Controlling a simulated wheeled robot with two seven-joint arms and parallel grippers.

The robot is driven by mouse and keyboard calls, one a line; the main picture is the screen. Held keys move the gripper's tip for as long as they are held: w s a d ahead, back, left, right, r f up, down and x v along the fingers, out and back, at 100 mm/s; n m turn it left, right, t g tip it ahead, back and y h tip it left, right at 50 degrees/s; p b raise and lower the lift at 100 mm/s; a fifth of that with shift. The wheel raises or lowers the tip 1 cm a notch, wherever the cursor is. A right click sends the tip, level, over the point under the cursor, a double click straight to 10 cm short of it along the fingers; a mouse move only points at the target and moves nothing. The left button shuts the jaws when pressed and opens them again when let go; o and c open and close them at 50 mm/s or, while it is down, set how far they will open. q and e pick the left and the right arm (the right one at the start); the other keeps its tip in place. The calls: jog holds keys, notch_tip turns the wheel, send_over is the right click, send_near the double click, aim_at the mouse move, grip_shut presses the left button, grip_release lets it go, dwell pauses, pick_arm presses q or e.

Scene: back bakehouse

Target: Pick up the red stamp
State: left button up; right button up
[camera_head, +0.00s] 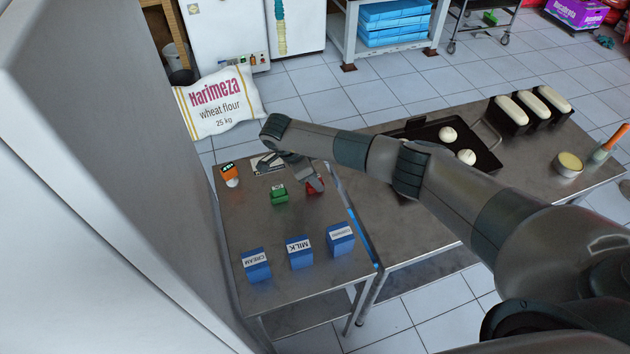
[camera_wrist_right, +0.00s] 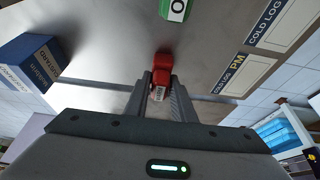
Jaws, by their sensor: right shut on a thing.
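The red stamp (camera_head: 315,187) is at the back right of the small steel table (camera_head: 230,210), partly covered by my right gripper (camera_head: 308,178). In the right wrist view the red stamp (camera_wrist_right: 162,66) sits between the fingertips of my right gripper (camera_wrist_right: 161,84), which is shut on it. I cannot tell whether the stamp is clear of the table. My left gripper is not in view.
A green stamp (camera_head: 279,197) stands just left of the red one, and an orange stamp (camera_head: 229,174) farther left. Blue boxes marked cream (camera_head: 256,266), milk (camera_head: 299,252) and custard (camera_head: 340,239) stand in front. A dark baking tray (camera_head: 485,157) lies on the right-hand table.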

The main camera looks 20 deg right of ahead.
jog(key=shift+r, duration=0.1)
jog(key=shift+w+r+b, duration=0.1)
jog(key=shift+r+b, duration=0.35)
jog(key=shift+r, duration=0.15)
notch_tip(320, 180, up, 2)
jog(key=shift+r+b, duration=0.1)
jog(key=shift+b, duration=0.65)
jog(key=s+d+r+b, duration=0.4)
jog(key=s+d+r, duration=0.2)
jog(key=d, duration=0.3)
jog(key=shift+s+d+r, duration=0.3)
jog(key=shift+s+r, duration=0.1)
jog(key=shift+r, duration=0.25)
